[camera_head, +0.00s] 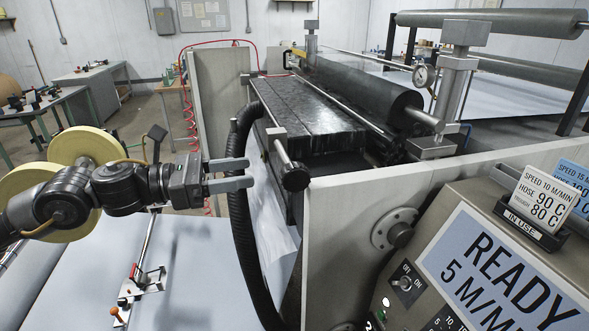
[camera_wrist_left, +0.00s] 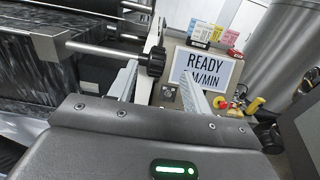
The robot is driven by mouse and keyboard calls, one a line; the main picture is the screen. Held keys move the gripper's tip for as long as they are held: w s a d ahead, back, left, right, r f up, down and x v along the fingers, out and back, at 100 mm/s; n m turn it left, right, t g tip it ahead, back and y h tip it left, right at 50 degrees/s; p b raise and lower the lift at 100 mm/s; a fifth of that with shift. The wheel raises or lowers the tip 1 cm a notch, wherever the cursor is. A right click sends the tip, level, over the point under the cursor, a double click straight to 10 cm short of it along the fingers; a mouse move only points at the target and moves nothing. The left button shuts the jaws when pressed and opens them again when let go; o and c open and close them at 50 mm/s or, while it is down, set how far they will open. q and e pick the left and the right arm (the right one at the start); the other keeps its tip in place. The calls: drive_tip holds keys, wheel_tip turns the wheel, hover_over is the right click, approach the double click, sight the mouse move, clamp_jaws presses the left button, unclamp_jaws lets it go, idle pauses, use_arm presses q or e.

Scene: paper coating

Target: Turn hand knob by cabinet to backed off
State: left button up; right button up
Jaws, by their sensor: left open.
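The hand knob (camera_head: 295,176) is a black, ridged wheel on the end of a metal rod beside the coating machine. In the left wrist view the knob (camera_wrist_left: 156,61) appears ahead of the fingers, between their tips. My left gripper (camera_head: 251,174) is open and empty, with its fingers pointing right toward the knob and a visible gap before it. Its two fingers also show in the left wrist view (camera_wrist_left: 159,70). The cabinet (camera_head: 385,285) with the READY sign is to the right of the knob. My right gripper is not in view.
A black ribbed hose (camera_head: 241,215) runs down near the fingertips. A pale side panel (camera_head: 345,225) stands right of the knob. Dark rollers (camera_head: 370,85) and a dial gauge (camera_head: 423,76) are behind. A white web (camera_head: 190,265) lies below my left arm.

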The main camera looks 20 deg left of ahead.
sight(292, 165)
use_arm(q)
drive_tip(key=p+x, duration=0.2)
drive_tip(key=x, duration=0.2)
drive_tip(key=p+x, duration=0.3)
drive_tip(key=x, duration=0.2)
drive_tip(key=shift+w+d+r+p, duration=0.2)
drive_tip(key=shift+w+d+p, duration=0.05)
drive_tip(key=shift+p, duration=0.05)
drive_tip(key=shift+w+d+f, duration=0.2)
drive_tip(key=shift+w+d, duration=0.1)
drive_tip(key=shift+d, duration=0.25)
drive_tip(key=shift+c, duration=0.4)
drive_tip(key=c, duration=0.9)
drive_tip(key=shift+r+p, duration=0.3)
drive_tip(key=shift+p, duration=0.45)
drive_tip(key=shift+w+d+f+g+y, duration=0.1)
drive_tip(key=shift+d+f+g+y, duration=0.1)
drive_tip(key=shift+g+y, duration=0.3)
drive_tip(key=shift+a+f, duration=0.1)
